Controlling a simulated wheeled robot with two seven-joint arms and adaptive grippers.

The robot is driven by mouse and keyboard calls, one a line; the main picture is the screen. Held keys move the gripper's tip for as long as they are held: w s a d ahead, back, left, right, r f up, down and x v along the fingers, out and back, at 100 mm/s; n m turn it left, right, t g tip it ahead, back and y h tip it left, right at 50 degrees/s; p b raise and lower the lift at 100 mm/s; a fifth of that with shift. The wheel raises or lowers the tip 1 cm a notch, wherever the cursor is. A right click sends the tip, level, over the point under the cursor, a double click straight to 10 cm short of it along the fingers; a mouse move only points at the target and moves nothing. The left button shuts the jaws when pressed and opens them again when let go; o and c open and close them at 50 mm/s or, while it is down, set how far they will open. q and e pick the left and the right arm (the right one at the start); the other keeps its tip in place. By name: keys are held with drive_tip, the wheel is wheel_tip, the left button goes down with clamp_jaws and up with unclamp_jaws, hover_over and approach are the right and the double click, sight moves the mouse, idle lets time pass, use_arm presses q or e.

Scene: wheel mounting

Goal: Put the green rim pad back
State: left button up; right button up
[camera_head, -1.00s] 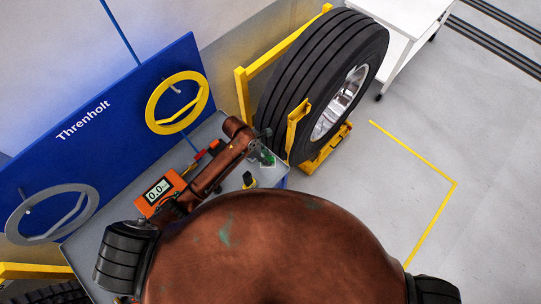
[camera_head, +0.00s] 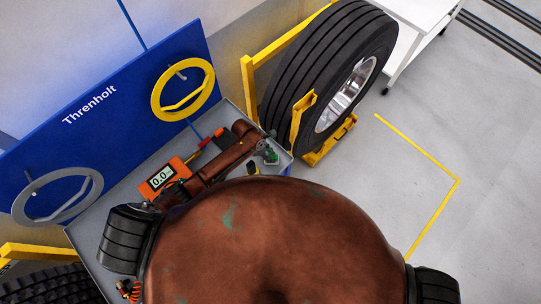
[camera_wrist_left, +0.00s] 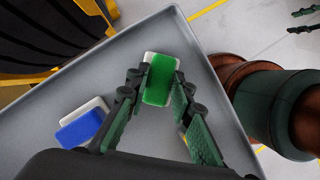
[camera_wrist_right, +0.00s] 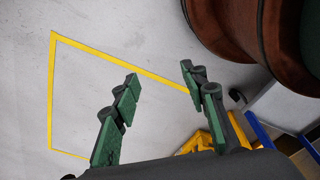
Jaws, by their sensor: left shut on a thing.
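The green rim pad (camera_wrist_left: 158,82), with a white edge showing around it, is between the fingertips of my left gripper (camera_wrist_left: 157,88) in the left wrist view. The fingers are shut on it, low at a corner of the grey tray top (camera_wrist_left: 215,140). I cannot tell whether the pad touches the tray. In the head view my left gripper (camera_head: 267,153) is at the tray's right end, and the pad is hard to tell from the green fingers. My right gripper (camera_wrist_right: 160,75) is open and empty above the floor in the right wrist view.
A blue-and-white pad (camera_wrist_left: 83,126) lies on the tray to the left. An orange gauge reading 0.0 (camera_head: 161,179) is beside my left arm. A tyre (camera_head: 310,80) in a yellow stand (camera_head: 247,85) is close beyond the tray. Open floor (camera_head: 400,180) lies right.

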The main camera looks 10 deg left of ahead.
use_arm(q)
drive_tip(key=o, duration=1)
use_arm(e)
drive_tip(key=shift+s+a+f, duration=0.1)
drive_tip(key=shift+s+a, duration=0.05)
drive_tip(key=shift+s, duration=0.45)
drive_tip(key=shift+s+a, duration=0.1)
drive_tip(key=shift+s, duration=0.45)
use_arm(q)
drive_tip(key=shift+r, duration=0.1)
use_arm(e)
drive_tip(key=shift+w, duration=0.1)
use_arm(q)
drive_tip(key=shift+r, duration=0.3)
drive_tip(key=v, duration=1.1)
drive_tip(key=shift+s+a+r, duration=0.1)
use_arm(e)
drive_tip(key=shift+w+d, duration=0.25)
drive_tip(key=shift+w, duration=0.05)
